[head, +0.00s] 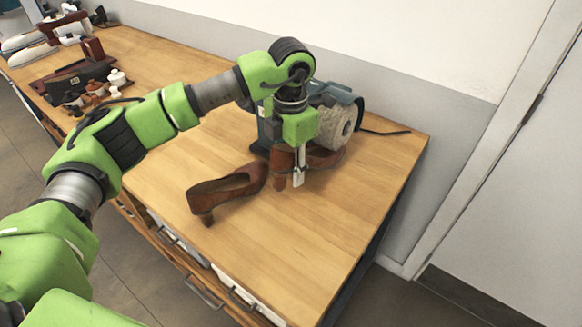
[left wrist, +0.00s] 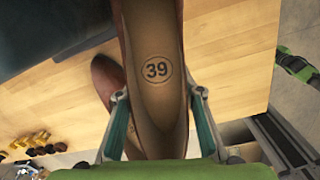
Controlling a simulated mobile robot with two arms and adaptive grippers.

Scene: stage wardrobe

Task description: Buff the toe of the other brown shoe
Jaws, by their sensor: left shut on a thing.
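My left gripper (head: 297,176) points down and is shut on a brown heeled shoe (head: 323,157). The shoe's heel shows below the gripper, and its front reaches under the wheel of the buffing machine (head: 342,123). I cannot tell whether the toe touches the wheel. In the left wrist view this shoe (left wrist: 157,98) lies between the two fingers, with "39" on its insole; its toe is out of frame. The other brown shoe (head: 228,188) stands on the table to the left of the held one. It is partly hidden behind the held shoe in the left wrist view (left wrist: 106,75). My right gripper is not in view.
The wooden table (head: 330,235) is clear in front of the shoes. The machine's cord (head: 386,132) runs toward the back right corner. A dark box (head: 75,78), small jars and other items stand at the far left. A wall runs behind the table.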

